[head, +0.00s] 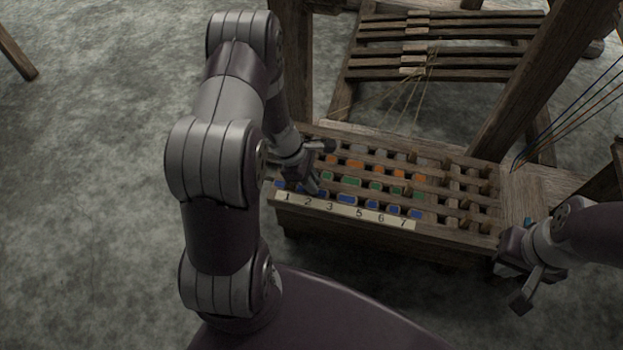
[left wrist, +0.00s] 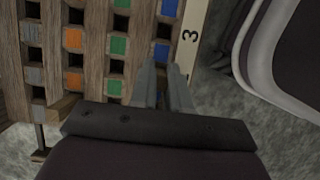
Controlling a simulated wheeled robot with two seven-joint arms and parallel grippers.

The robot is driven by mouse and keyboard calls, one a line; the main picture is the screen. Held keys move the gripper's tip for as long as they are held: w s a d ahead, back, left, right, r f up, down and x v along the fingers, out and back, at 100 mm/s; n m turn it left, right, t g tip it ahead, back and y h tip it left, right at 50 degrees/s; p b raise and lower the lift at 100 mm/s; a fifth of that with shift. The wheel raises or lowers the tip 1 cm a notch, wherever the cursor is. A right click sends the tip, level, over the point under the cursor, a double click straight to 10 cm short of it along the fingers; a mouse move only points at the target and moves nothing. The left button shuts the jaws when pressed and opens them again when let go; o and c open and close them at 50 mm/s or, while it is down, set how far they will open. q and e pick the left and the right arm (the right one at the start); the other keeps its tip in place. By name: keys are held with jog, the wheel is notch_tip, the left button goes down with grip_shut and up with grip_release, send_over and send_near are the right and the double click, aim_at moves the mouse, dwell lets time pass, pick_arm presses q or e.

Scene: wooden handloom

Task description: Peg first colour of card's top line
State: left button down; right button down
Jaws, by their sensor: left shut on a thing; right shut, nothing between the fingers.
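The wooden peg rack (head: 458,222) has rows of square holes with coloured pieces in several of them. A blue row (head: 347,200) runs along the front, with green (head: 376,186) and orange (head: 378,170) rows behind. My left gripper (head: 315,187) points down at the blue row near its left end. My right gripper (head: 520,285) is shut and empty, right of the rack. I see no card.
Loom treadles (head: 440,45) and posts stand behind. Coloured threads (head: 575,115) hang at the right.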

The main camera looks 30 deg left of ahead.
pick_arm(q)
jog(key=shift+f, duration=0.15)
jog(key=c, duration=1)
grip_release()
jog(key=shift+c, duration=0.2)
jog(key=p+v, duration=0.8)
jog(key=v, duration=0.4)
jog(key=shift+a+r, duration=0.15)
jog(key=shift+r, duration=0.1)
